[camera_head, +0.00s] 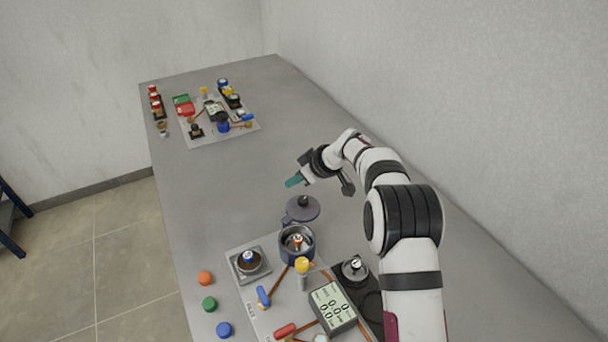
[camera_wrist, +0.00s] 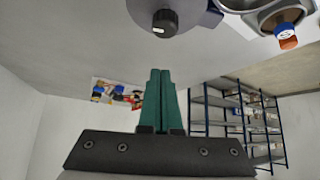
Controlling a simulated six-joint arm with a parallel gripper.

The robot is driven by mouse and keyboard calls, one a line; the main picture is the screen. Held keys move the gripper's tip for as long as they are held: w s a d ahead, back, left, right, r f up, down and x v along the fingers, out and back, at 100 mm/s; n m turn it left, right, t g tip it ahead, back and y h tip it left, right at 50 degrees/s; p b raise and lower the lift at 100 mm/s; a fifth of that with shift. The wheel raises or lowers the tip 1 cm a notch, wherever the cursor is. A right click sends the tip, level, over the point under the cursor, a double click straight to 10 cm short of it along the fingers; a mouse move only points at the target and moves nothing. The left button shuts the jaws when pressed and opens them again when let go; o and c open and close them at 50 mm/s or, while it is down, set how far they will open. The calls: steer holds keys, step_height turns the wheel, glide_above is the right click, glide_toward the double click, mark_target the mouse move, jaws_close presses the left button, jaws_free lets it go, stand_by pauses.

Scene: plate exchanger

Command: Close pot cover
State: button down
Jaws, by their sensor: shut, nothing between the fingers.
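The pot (camera_head: 297,247) is a dark blue-grey round vessel on the near board, with a red and white object inside. Its cover (camera_head: 303,209) is a dark disc with a knob, swung open behind the pot and joined to it by a hinge. In the wrist view the cover (camera_wrist: 172,17) and its black knob are at the top, with part of the pot (camera_wrist: 262,12) to the right. My gripper (camera_head: 292,181) has teal fingers and is behind the cover, apart from it. In the wrist view its fingers (camera_wrist: 160,75) are together and empty.
Orange, green and blue buttons (camera_head: 209,304) line the table's left side. A second board (camera_head: 215,122) stands far off. The table between the boards is clear.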

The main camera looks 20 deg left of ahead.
mark_target(295, 203)
step_height(295, 203, down, 3)
steer(key=shift+d+f, duration=0.1)
steer(key=shift+d, duration=0.05)
steer(key=shift+s+d, duration=0.3)
steer(key=shift+d, duration=0.35)
